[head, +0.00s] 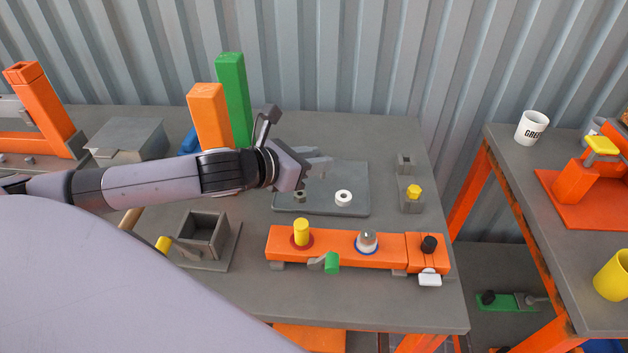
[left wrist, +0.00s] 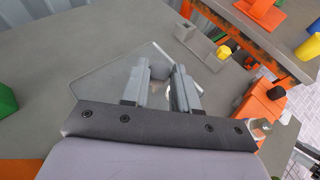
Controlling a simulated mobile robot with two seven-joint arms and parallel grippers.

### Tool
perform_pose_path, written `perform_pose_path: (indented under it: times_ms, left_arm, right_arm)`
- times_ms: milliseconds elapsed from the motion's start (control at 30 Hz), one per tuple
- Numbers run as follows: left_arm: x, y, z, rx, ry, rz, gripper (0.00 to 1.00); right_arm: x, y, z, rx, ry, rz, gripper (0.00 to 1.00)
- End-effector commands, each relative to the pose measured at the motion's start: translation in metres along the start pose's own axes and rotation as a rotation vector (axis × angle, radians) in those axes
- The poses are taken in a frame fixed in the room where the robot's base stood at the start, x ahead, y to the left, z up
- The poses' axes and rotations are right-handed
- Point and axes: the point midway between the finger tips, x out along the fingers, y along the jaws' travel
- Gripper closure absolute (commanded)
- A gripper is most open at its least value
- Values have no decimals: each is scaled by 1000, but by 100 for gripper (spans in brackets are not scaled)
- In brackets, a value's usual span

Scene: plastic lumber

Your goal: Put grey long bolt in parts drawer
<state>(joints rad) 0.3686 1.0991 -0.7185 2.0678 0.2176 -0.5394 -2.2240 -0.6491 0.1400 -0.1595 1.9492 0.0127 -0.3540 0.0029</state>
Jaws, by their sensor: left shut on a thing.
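My left gripper (head: 322,162) is over the back of a flat grey tray (head: 330,208) on the workbench. In the left wrist view its two fingers (left wrist: 162,88) are shut on a small grey piece (left wrist: 159,68), which looks like the grey long bolt. The fingers hide most of it, so its full length and tilt cannot be told. An open square grey box (head: 204,232) stands on a flat base left of the tray. A closed grey box (head: 128,138) stands further back left. I cannot tell which is the parts drawer. My right gripper is not in view.
A white ring (head: 343,198) and a small dark nut (head: 300,197) lie on the tray. An orange fixture (head: 335,247) with pegs lies in front. Tall orange (head: 209,118) and green (head: 233,100) blocks stand behind my left arm. A second table (head: 590,220) is at right.

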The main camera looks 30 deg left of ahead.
Motion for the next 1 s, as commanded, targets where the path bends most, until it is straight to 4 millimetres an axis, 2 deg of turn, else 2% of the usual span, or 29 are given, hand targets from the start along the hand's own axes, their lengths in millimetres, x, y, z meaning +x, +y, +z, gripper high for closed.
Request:
perform_pose_path:
  times_ms: [167, 400, 800, 833, 867, 900, 1000]
  left_arm:
    - [5, 0, -11, 0, 0, -1, 100]
    - [17, -1, -41, -4, 2, -1, 100]
    - [19, 0, -46, 1, 0, 0, 100]
    - [19, 0, -45, 1, 0, 0, 62]
    - [19, 0, -45, 1, 0, 0, 52]
    - [19, 0, -45, 1, 0, 0, 46]
    - [19, 0, -45, 0, 0, 0, 46]
  right_arm:
    - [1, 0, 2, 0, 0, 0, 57]
    - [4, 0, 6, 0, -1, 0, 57]
    - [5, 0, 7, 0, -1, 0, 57]
    - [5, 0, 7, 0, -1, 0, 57]
    - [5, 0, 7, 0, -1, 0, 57]
    - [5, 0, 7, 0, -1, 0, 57]
    - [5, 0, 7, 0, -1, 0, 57]
